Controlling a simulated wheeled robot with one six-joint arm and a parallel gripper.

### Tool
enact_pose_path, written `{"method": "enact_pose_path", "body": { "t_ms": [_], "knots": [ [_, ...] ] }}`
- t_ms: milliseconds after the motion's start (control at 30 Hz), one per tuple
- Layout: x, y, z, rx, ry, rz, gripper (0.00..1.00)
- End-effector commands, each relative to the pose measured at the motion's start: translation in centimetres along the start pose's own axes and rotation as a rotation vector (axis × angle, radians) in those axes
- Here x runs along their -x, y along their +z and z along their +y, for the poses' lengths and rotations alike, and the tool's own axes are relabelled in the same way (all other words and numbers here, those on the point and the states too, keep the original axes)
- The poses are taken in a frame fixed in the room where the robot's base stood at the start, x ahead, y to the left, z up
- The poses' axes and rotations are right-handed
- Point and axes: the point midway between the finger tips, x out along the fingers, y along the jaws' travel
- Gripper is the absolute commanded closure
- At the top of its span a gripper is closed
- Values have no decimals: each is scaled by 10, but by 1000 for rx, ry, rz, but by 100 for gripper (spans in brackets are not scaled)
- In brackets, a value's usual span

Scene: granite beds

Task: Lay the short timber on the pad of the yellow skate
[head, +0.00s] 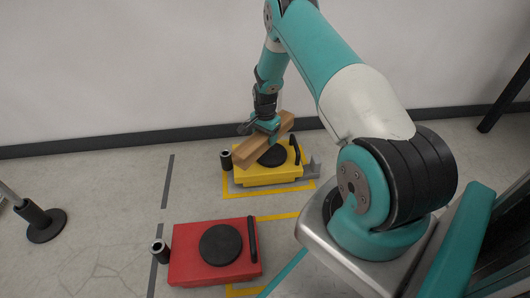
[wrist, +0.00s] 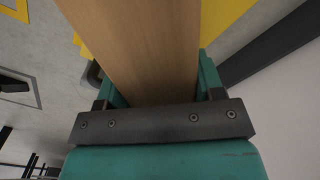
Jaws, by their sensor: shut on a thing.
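The short timber (head: 254,148) is a light brown wooden block, and it fills the middle of the wrist view (wrist: 133,45). My gripper (head: 266,128) is shut on it, with teal fingers on both sides of the wood in the wrist view (wrist: 160,90). In the head view the timber appears over the yellow skate (head: 257,178), slanting from lower left to upper right. The skate's round black pad (head: 272,158) is partly hidden behind the timber and gripper. I cannot tell whether the timber touches the pad.
A red skate (head: 187,260) with a round black pad (head: 220,245) stands in front, to the left. A post with a dark base (head: 41,226) stands at the far left. A white wall (head: 120,70) runs behind. Yellow and dark lines mark the grey floor.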

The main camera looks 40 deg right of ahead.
Motion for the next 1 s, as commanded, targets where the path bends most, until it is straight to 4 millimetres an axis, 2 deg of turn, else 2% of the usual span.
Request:
{"method": "enact_pose_path", "body": {
  "t_ms": [167, 433, 833, 867, 967, 1000],
  "knots": [
    [-12, 0, 0, 1, -1, 1, 79],
    [-50, 0, 0, 0, -2, 1, 79],
    [-53, -1, 0, 0, -2, 1, 79],
    [-54, 0, 0, 0, -1, 0, 36],
    [-53, 0, 0, 0, -1, 0, 13],
    [-53, 0, 0, 0, 0, 0, 13]
  ]
}}
